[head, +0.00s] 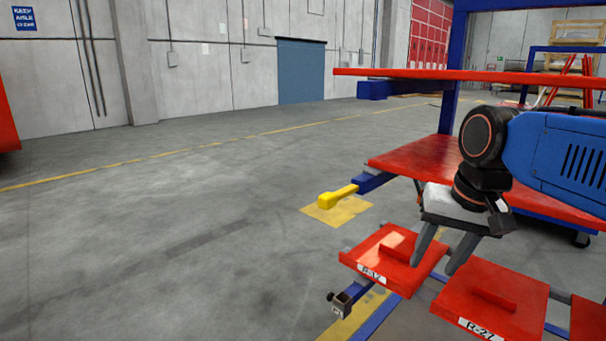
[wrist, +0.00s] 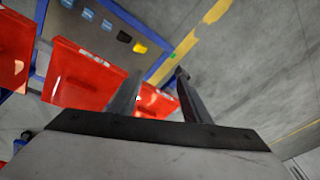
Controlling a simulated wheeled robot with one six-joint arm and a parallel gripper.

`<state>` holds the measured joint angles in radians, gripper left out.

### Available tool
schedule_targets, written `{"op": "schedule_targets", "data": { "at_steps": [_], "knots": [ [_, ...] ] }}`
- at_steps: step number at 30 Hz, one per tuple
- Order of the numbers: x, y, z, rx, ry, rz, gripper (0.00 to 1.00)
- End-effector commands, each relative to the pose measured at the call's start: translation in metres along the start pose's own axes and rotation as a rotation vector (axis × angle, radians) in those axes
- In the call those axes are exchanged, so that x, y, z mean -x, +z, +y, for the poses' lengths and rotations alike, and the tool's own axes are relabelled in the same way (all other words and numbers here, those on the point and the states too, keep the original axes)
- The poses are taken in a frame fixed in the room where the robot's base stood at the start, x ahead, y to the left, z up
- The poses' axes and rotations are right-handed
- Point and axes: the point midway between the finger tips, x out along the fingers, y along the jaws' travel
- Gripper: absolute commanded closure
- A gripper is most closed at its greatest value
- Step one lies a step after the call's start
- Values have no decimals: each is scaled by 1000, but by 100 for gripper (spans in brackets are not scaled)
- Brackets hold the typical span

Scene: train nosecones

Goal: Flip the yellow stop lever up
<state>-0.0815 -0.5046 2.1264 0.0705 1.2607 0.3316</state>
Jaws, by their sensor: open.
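The yellow stop lever (head: 338,196) sticks out to the left from the end of a blue bar on the rack in the head view. It lies roughly level, over a yellow floor patch. My gripper (head: 432,266) is open and empty, pointing down over the red plates, to the right of the lever and apart from it. In the wrist view my gripper's (wrist: 158,74) two fingers stand apart with nothing between them.
A red shelf (head: 430,158) and a blue post (head: 447,115) stand behind. A blue rail end (head: 340,302) juts out at the front. The grey floor at left is clear.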

Motion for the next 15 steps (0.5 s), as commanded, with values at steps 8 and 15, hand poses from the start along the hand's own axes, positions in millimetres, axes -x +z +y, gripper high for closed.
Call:
{"op": "schedule_targets", "data": {
  "at_steps": [8, 15],
  "knots": [
    [-61, 66, 53, 163, 33, 106, 56],
    [-99, 101, 80, 263, 60, 160, 56]
  ]
}}
